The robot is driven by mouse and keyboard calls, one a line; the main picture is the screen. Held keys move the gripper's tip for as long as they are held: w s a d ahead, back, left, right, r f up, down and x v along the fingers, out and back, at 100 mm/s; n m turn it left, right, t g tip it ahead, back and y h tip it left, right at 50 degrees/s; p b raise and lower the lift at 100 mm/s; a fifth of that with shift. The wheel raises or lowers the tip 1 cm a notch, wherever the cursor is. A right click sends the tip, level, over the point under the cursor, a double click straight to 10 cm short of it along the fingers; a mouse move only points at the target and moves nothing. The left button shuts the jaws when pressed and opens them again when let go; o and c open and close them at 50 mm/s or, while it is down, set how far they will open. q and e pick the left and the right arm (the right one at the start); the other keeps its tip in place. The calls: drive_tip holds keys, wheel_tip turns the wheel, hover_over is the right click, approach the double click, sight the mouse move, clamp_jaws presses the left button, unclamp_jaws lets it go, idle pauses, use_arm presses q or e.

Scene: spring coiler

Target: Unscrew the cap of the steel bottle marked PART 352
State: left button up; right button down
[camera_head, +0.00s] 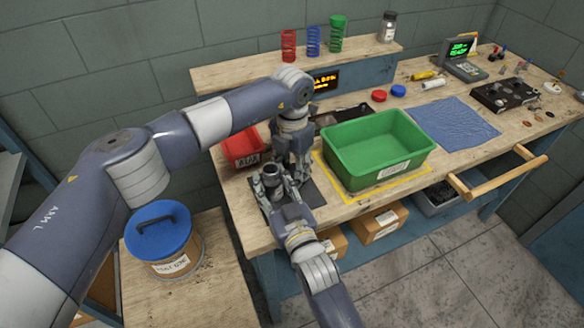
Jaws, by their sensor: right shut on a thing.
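A small dark grey cylinder (269,171), which looks like the steel bottle, stands upright on the bench near its left front edge. No PART 352 marking is readable. My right gripper (269,184) comes in from the front and is shut around the cylinder. My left gripper (292,168) points down just right of and behind the cylinder. Its fingertips are partly hidden, so I cannot tell whether it is open or whether it touches anything. I cannot make out a cap clearly on the cylinder or in the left gripper.
A green bin (378,148) stands right of the grippers, and a red bin (240,149) to their left. Red (379,95) and blue (398,90) round lids lie behind. A blue cloth (454,123) lies right. A blue-lidded tub (163,239) stands on the lower left table.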

sight(292, 173)
use_arm(q)
drive_tip(key=shift+o, duration=0.3)
wheel_tip(292, 173, up, 12)
drive_tip(key=shift+r, duration=0.2)
idle(0.3)
use_arm(e)
drive_tip(key=c, duration=0.9)
unclamp_jaws()
drive_tip(key=v, duration=1.2)
